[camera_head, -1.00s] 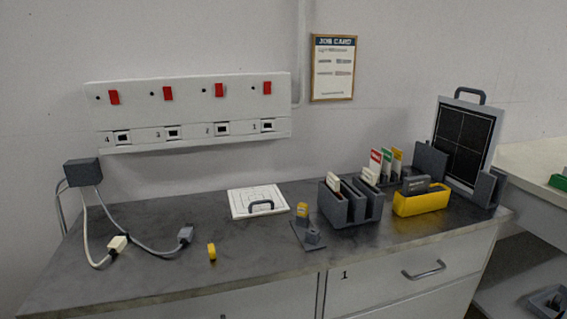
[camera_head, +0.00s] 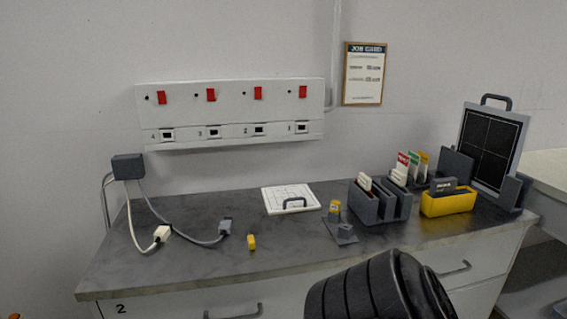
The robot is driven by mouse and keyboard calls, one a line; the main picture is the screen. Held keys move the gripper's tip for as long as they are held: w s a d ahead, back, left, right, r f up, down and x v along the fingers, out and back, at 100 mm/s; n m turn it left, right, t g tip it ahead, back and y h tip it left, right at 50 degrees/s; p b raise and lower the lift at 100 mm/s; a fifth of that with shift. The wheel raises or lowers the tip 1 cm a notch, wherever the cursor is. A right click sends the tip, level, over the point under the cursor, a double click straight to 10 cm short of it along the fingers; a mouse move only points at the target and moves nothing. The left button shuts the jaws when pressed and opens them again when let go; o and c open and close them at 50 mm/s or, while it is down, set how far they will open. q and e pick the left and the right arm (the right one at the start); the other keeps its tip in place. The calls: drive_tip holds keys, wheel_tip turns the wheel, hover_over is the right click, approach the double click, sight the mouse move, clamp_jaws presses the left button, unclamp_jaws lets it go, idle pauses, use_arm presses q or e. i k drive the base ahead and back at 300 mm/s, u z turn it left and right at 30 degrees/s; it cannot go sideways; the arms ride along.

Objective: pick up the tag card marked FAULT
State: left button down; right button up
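Upright tag cards with coloured tops stand in a rack at the back right of the counter: a red one (camera_head: 403,161), a green one (camera_head: 413,163) and a yellow one (camera_head: 423,162). Their lettering is too small to read, so I cannot tell which is marked FAULT. A pale card with a red edge (camera_head: 365,182) stands in the grey slotted holder (camera_head: 368,208) in front. A grey card (camera_head: 443,186) stands in the yellow bin (camera_head: 447,205). Neither gripper is in view; only a black ribbed part of my own arm shows at the bottom.
A white panel (camera_head: 283,208) with a handle lies mid-counter, beside a small grey stand (camera_head: 343,235) with a yellow piece. A yellow block (camera_head: 252,242) and cabled plugs (camera_head: 162,233) lie left. A black gridded board (camera_head: 490,145) stands right. The front-left counter is clear.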

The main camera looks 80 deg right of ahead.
sight(403, 161)
drive_tip(key=u, duration=0.1)
drive_tip(key=k, duration=1.9)
drive_tip(key=z, duration=1)
